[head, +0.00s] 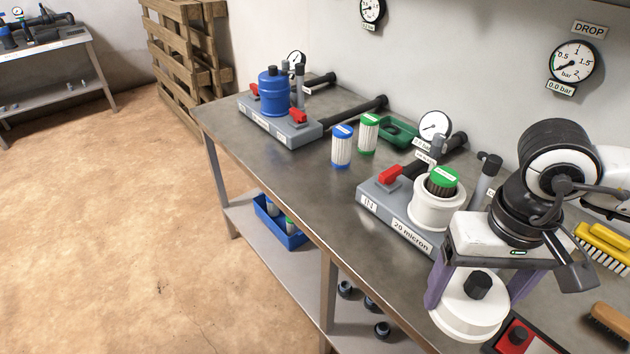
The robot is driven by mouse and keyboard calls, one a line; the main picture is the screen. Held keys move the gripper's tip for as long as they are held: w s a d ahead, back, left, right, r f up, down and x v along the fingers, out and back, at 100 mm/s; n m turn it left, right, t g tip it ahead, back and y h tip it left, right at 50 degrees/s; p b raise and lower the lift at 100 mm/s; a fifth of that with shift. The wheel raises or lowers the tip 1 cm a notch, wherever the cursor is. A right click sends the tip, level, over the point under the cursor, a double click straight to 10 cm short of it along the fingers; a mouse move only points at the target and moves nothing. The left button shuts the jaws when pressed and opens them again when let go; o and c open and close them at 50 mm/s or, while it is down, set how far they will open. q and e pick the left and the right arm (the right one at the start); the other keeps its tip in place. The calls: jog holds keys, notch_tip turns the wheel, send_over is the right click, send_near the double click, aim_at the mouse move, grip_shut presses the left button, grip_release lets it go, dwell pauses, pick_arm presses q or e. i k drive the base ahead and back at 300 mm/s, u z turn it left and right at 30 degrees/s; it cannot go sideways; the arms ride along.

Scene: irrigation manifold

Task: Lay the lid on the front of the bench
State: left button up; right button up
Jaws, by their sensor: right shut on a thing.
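The lid (463,310) is a white round cap with a black knob, at the lower right over the front part of the bench (290,190). My right gripper (478,300) points down with its two purple fingers on either side of the lid, shut on it. I cannot tell whether the lid touches the bench top. The open white filter housing (433,215) stands just behind and left of the lid, with a green-topped cartridge (443,181) inside it. My left gripper is not in view.
A blue capped housing (272,92) stands on the far manifold. Blue-topped (342,146) and green-topped (368,134) cartridges and a green tray (398,131) are mid-bench. A yellow brush (602,243) and a red-and-black box (515,338) are at right. The front-left bench top is clear.

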aim_at(354, 234)
jog(key=k, duration=1.25)
jog(key=u, duration=1)
jog(key=i, duration=2.15)
jog(key=z, duration=1.3)
jog(key=i, duration=0.35)
jog(key=z, duration=0.25)
